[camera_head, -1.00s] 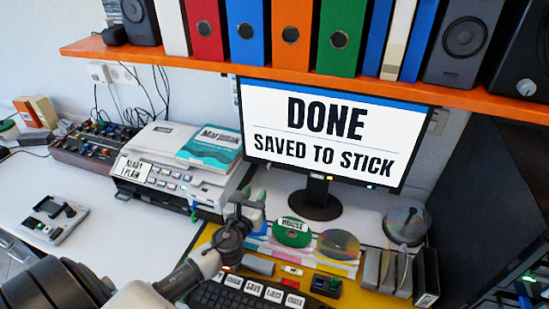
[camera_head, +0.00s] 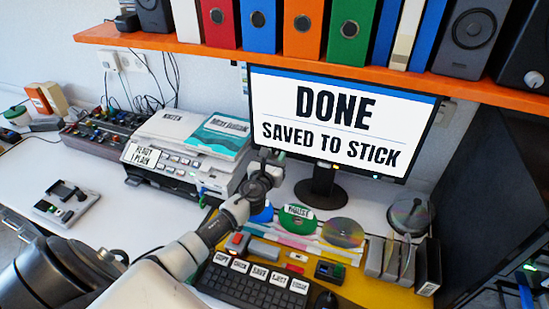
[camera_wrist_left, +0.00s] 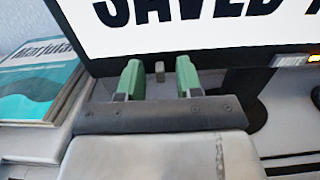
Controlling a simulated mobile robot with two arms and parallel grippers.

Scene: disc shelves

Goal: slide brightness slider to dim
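The monitor (camera_head: 340,115) reads "DONE SAVED TO STICK" on a white screen. Its lower edge fills the top of the left wrist view (camera_wrist_left: 215,18). My left gripper (camera_head: 268,156) is raised near the monitor's lower left corner. In the left wrist view its two green fingers (camera_wrist_left: 159,80) are apart, with a gap between them. A small tan-grey knob (camera_wrist_left: 159,71) shows in that gap, below the screen edge; it may be the brightness slider, but no label is readable. I cannot tell whether the fingers touch it. My right gripper is not in view.
A printer (camera_head: 185,145) with a teal book (camera_head: 217,137) stands left of the gripper. A keyboard (camera_head: 250,287) and discs (camera_head: 297,216) lie on the yellow mat below. An orange shelf (camera_head: 300,60) runs above the monitor. The white desk at left has free room.

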